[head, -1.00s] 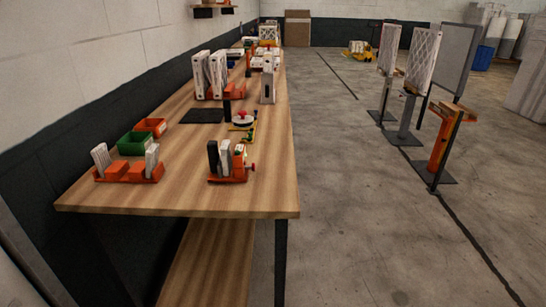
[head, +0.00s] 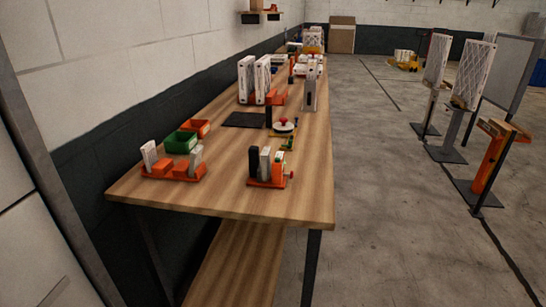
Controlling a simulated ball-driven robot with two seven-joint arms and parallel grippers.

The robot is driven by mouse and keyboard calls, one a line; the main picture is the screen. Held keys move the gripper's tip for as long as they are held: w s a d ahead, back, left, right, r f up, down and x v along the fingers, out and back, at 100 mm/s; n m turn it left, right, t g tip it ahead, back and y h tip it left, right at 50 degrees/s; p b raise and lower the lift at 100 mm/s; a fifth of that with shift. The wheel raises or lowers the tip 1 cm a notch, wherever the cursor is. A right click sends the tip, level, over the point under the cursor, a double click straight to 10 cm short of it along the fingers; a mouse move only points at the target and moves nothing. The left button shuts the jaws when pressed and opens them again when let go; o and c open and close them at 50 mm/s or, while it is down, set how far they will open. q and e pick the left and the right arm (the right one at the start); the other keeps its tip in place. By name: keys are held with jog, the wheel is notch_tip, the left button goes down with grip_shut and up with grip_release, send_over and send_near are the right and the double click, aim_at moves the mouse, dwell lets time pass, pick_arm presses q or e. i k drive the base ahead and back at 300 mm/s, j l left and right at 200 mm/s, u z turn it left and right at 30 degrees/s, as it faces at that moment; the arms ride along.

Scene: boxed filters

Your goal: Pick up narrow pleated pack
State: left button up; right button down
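Several narrow upright packs stand on the wooden workbench (head: 225,190); I cannot tell for sure which one is the narrow pleated pack. Near the front edge, an orange holder (head: 266,184) carries a black slab (head: 254,162) and a pale slab (head: 265,161) side by side, with a red knob at its right. To its left, another orange holder (head: 172,173) has a white slab (head: 149,155) at one end and a grey one (head: 195,159) at the other. Farther back, a narrow pale upright piece (head: 310,94) stands near the right edge. Neither of my grippers is in view.
A green bin (head: 181,142), an orange bin (head: 200,126), a black mat (head: 244,120) and tall white filters (head: 246,78) stand on the bench. Filter stands (head: 491,160) stand at the right. The floor (head: 380,200) between is clear.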

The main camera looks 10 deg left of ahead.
aim_at(265, 156)
jog(key=l+u, duration=0.15)
jog(key=u, duration=0.55)
jog(key=l+u, duration=0.35)
jog(key=l, duration=0.5)
jog(key=l+u, duration=0.4)
jog(key=l, duration=0.5)
jog(key=k+l, duration=0.1)
jog(key=l, duration=0.3)
jog(key=k+l, duration=0.1)
jog(key=l, duration=0.3)
